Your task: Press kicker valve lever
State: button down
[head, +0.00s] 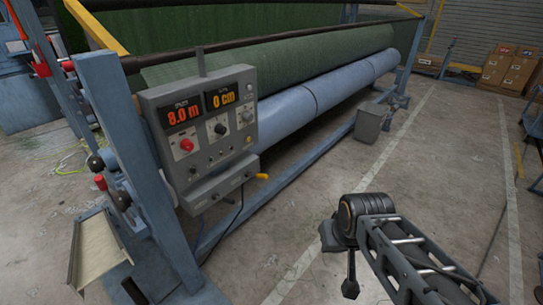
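No lever is marked as the kicker valve lever. Two ball-topped levers stand at the machine's left end: one with a red knob (100,183) and one with a dark knob (95,163). Both are upright, and their lower parts are partly hidden by the frame. A short yellow handle (262,177) sticks out at the lower right of the control box (205,130). My arm reaches in from the lower right, ending at a dark round joint well right of the levers and apart from the machine. I make out no gripper fingers.
A green turf roll (270,60) lies above a long blue roller (330,90). The box shows "8.0 m" and "0 cm" and has a red button (186,145). A metal chute (97,243) is below the levers. A grey bin (371,122) stands behind; the floor right is open.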

aim_at(260, 175)
jog(key=u, duration=0.5)
jog(key=i, duration=1)
jog(key=u, duration=0.7)
